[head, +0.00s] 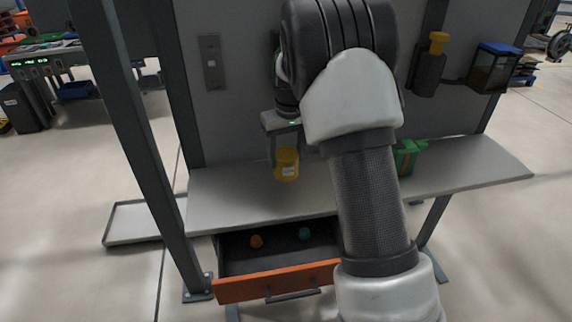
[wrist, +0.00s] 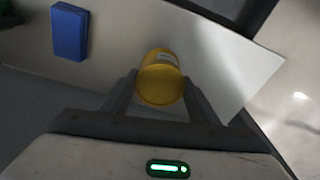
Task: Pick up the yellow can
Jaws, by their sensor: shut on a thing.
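The yellow can (head: 287,165) has a pale label and is upright or nearly so over the left part of the grey shelf. My gripper (head: 285,150) comes down on it from above and is shut on it. In the wrist view the yellow can (wrist: 161,78) sits between the two dark fingers of my gripper (wrist: 163,95). In the head view I cannot tell for sure whether the can's base touches the shelf. My arm covers the middle of the shelf.
A green box (head: 407,157) stands on the grey shelf (head: 225,205) to the right. A blue block (wrist: 69,32) shows in the wrist view. Below, an open drawer with an orange front (head: 275,282) holds an orange item (head: 257,241) and a teal item (head: 304,233). A grey panel rises behind.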

